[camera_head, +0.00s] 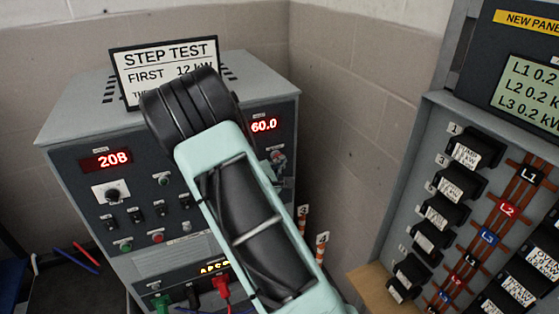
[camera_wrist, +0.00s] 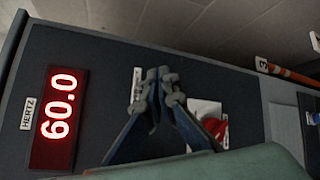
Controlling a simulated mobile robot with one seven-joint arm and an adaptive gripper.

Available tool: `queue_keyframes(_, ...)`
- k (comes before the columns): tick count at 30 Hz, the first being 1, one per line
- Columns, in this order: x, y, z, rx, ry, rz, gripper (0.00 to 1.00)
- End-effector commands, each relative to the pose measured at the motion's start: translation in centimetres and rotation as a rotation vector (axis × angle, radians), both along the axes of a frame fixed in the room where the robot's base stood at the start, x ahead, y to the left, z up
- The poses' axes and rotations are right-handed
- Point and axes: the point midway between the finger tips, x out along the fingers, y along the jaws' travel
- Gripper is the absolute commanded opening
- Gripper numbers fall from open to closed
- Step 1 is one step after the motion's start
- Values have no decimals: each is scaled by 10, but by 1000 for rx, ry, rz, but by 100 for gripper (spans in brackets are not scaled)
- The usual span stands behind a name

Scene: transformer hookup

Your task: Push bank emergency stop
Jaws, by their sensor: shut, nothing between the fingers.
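A red button (camera_wrist: 213,127) shows in the wrist view on a pale plate (camera_wrist: 203,108) on the dark panel face of the bank (camera_head: 75,170). It is partly hidden behind my gripper. My gripper (camera_wrist: 155,78) is shut and empty, its two fingertips together. In the picture the tips lie up and left of the red button, between it and the red 60.0 display (camera_wrist: 61,117). I cannot tell how far the tips are from the panel. In the head view my arm covers the middle of the bank, and the button is not clear there.
A STEP TEST sign (camera_head: 165,62) stands on top of the bank. A 208 display (camera_head: 106,160), knob and switches are on its left front. Plugs, one a red plug (camera_head: 222,287), sit low on the front. A breaker panel (camera_head: 475,200) stands at the right.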

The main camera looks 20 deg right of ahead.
Motion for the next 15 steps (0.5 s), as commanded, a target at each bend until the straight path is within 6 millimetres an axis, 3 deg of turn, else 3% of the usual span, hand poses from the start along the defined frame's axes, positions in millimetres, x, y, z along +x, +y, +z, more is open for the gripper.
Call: queue_keyframes(15,-1,0,0,-1,2,1,0)
